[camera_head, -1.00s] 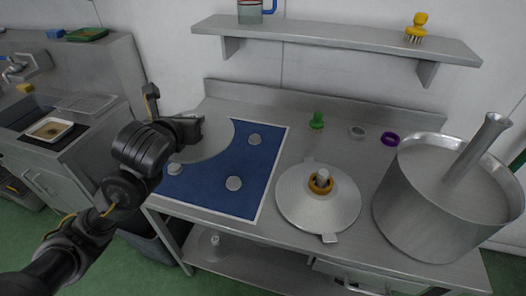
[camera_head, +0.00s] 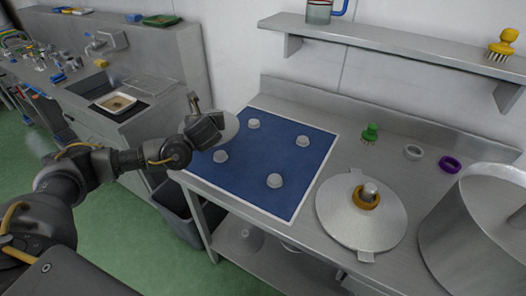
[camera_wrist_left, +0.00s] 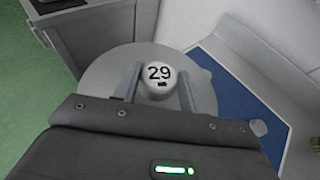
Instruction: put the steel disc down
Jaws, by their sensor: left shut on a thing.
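The steel disc (camera_head: 228,127) is a flat grey round plate, partly hidden behind my left gripper (camera_head: 207,122) in the head view. In the left wrist view the disc (camera_wrist_left: 107,75) carries a round knob marked 29 (camera_wrist_left: 159,78), and my left gripper (camera_wrist_left: 158,88) is shut on that knob. The disc is held at the left edge of the blue mat (camera_head: 262,178); in the wrist view it covers part of the mat (camera_wrist_left: 247,103). Several pale round pucks (camera_head: 274,181) sit on the mat. My right gripper is not in view.
A round steel lid (camera_head: 338,219) with an orange ring and a large steel pot (camera_head: 470,235) stand right of the mat. A green brush (camera_head: 370,132), grey ring (camera_head: 413,152) and purple ring (camera_head: 450,164) lie behind. A sink counter (camera_head: 120,75) stands left, across a gap with a bin (camera_head: 178,212).

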